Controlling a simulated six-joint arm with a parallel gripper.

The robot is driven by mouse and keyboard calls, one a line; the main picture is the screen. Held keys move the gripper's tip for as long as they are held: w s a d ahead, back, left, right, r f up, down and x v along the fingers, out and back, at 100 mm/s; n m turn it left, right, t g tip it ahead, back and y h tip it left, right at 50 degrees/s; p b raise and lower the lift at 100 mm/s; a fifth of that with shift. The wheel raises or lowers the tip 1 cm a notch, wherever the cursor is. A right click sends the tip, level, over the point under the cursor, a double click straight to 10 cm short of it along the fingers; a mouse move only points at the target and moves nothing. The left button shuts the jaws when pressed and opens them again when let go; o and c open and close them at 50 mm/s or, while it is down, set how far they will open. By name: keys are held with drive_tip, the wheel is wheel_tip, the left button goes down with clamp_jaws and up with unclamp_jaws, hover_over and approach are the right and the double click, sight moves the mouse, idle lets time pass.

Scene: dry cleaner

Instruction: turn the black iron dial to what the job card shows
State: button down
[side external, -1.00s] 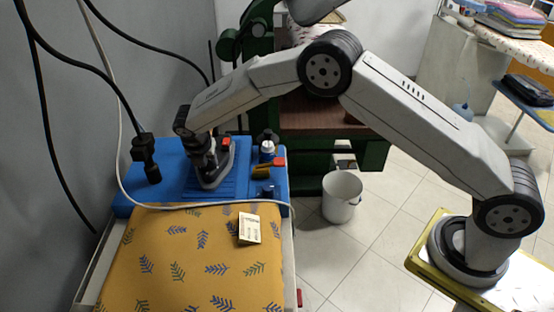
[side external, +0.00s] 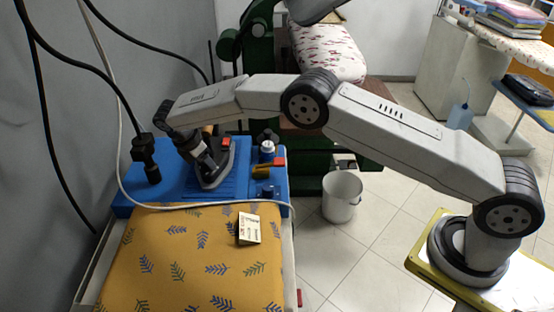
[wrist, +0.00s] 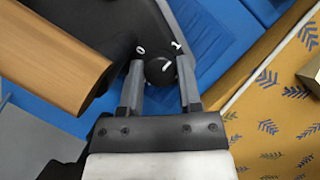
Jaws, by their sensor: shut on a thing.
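The iron stands on the blue rest (side external: 228,180). The wrist view shows its black body (wrist: 85,18) and wooden handle (wrist: 50,50). The black dial (wrist: 158,74) has a short white pointer line slanting up to the right. White marks that look like 0 and 1 sit beyond it, 0 on the left and 1 on the right. I cannot tell which mark the pointer meets. My gripper (wrist: 160,78) is shut on the dial, one finger on each side. The job card (side external: 249,228) lies on the yellow patterned board; its writing is too small to read.
A white cord (side external: 215,206) crosses the front of the blue rest. Small bottles (side external: 267,150) stand at its right. A dark hose with a black fitting (side external: 145,150) hangs at the left. A white bucket (side external: 342,195) stands on the floor.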

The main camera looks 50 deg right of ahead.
idle(0.4)
drive_tip(key=shift+c, duration=1.4)
unclamp_jaws()
drive_tip(key=shift+r, duration=0.1)
drive_tip(key=v, duration=0.7)
drive_tip(key=shift+a+r, duration=0.2)
drive_tip(key=shift+r, duration=0.1)
drive_tip(key=shift+w, duration=0.1)
